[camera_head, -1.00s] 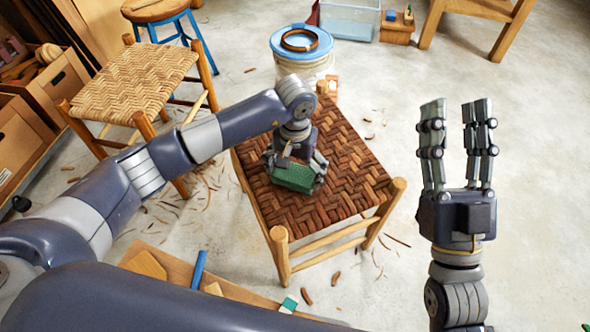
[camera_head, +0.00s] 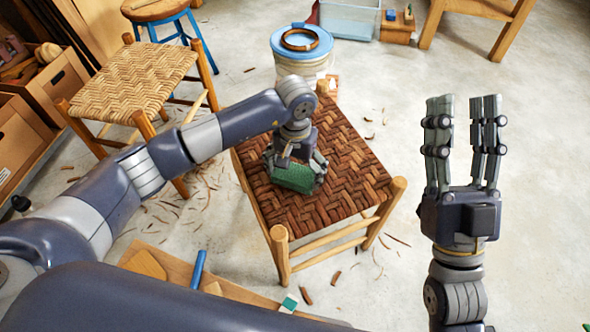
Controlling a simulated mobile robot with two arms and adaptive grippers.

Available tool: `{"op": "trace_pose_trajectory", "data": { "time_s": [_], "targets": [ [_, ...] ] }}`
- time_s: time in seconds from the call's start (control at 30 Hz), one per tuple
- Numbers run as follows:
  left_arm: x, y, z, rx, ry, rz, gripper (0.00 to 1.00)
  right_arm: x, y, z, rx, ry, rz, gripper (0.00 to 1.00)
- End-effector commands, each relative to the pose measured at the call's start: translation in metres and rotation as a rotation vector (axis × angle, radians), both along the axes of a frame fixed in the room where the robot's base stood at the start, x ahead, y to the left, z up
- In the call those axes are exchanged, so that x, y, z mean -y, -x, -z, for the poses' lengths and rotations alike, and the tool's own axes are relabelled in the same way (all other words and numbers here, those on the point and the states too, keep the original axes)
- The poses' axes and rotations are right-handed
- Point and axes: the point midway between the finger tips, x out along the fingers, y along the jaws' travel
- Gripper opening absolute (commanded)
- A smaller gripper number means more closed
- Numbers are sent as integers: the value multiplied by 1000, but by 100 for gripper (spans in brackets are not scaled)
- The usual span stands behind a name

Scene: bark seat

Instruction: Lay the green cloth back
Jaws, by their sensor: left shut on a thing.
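The green cloth (camera_head: 296,179) is a small folded block at the middle of the dark brown woven stool seat (camera_head: 335,190). My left gripper (camera_head: 294,172) reaches over the seat from the left and is shut on the cloth, with fingers at its sides. The cloth is at or just above the seat; I cannot tell whether it touches. The gripper hides its far part. My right gripper (camera_head: 464,108) is open and empty, fingers pointing up and apart, over the floor right of the stool.
A pale woven stool (camera_head: 133,82) stands at the left. A bucket with a blue lid (camera_head: 318,45) and a bark ring (camera_head: 300,39) stands behind the seat. A board with tools (camera_head: 178,272) lies in front.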

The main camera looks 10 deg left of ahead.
Motion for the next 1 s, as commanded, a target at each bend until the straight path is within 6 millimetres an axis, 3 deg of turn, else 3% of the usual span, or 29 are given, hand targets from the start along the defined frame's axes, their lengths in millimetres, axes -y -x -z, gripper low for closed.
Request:
{"op": "trace_pose_trajectory", "data": {
  "time_s": [0.67, 0.7, 0.73, 1.0],
  "targets": [
    [0, 0, 2, 0, 0, 0, 72, 1, 8, -5, 46, -16, -4, 40],
    [0, 0, 2, 0, 0, 0, 96, 1, 9, -6, 50, -17, -4, 40],
    [0, 0, 2, 0, 0, 0, 100, 1, 9, -6, 51, -18, -4, 40],
    [0, 0, 2, 0, 0, 0, 100, 1, 8, -6, 48, -18, -4, 40]
  ]
}}
